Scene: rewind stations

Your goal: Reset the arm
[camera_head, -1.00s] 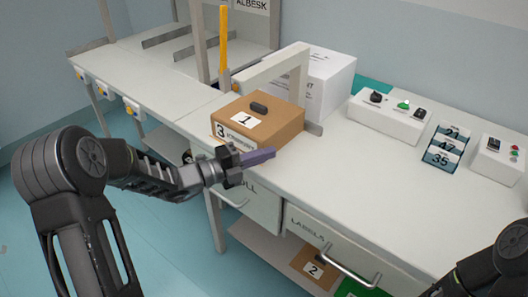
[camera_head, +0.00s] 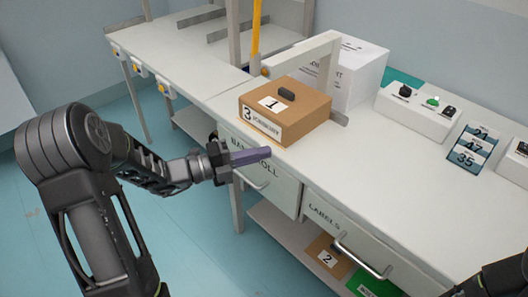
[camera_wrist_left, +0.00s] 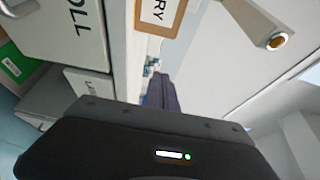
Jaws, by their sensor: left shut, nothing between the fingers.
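My left gripper (camera_head: 250,156) is shut and empty, its purple-grey fingers pressed together and pointing right. In the head view it is in front of the upper drawer (camera_head: 262,188) and below the cardboard box (camera_head: 290,122) with the labels 1 and 3. In the left wrist view the shut fingers (camera_wrist_left: 161,92) point toward the table's edge, and part of a drawer front (camera_wrist_left: 72,35) shows at left. My left arm is bent and comes in from the left. Of my right arm only a dark part shows at the lower right corner; its gripper is out of view.
A white box (camera_head: 355,72) stands behind the cardboard box. A control box with knobs (camera_head: 415,112) and number cards (camera_head: 468,150) stand at right. A labels drawer (camera_head: 340,235) is below the tabletop. A lower shelf holds a box marked 2 (camera_head: 326,256). The left tabletop is largely clear.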

